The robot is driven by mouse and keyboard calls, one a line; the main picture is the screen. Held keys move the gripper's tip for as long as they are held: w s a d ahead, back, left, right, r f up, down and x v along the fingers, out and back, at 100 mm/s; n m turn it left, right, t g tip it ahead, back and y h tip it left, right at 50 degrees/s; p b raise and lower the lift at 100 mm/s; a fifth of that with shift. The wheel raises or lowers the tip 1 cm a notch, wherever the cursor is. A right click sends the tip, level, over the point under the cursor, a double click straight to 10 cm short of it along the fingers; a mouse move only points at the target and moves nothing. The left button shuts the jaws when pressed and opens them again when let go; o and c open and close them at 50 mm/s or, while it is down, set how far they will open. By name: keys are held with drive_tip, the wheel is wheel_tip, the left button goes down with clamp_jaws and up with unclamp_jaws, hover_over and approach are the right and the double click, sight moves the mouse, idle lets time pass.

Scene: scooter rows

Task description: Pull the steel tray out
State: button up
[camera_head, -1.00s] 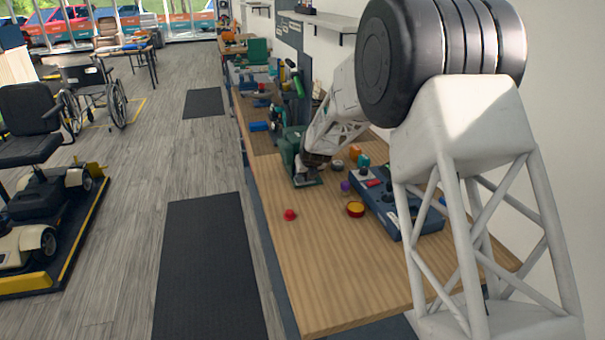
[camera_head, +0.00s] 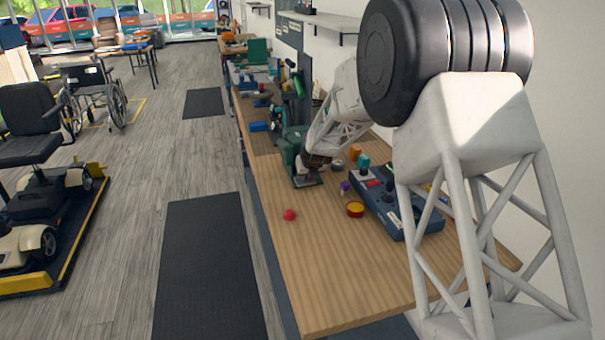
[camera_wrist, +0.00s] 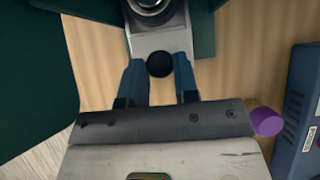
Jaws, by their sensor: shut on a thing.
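The steel tray (camera_wrist: 160,38) is a flat grey piece with a round black knob (camera_wrist: 159,64) at its near end, seen in the wrist view. It lies between the dark green walls of a machine (camera_wrist: 205,25), with a round metal part above its far end. My gripper (camera_wrist: 159,72) has its two blue fingers on either side of the knob and is shut on it. In the head view my gripper (camera_head: 313,163) is low at the green machine (camera_head: 290,146) on the bench, and my arm hides most of the contact.
The wooden bench (camera_head: 325,285) is clear at its near end. A red ball (camera_head: 290,215), a yellow-rimmed red disc (camera_head: 355,209) and a blue control box (camera_head: 400,214) lie on it. A purple cylinder (camera_wrist: 267,121) stands right of my gripper in the wrist view.

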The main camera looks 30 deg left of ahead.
drive_tip(key=shift+s+d, duration=1.45)
drive_tip(key=shift+d, duration=0.1)
drive_tip(key=shift+s+d, duration=2.45)
idle(1.1)
drive_tip(key=o, duration=1.4)
drive_tip(key=shift+c, duration=0.2)
drive_tip(key=shift+r, duration=0.1)
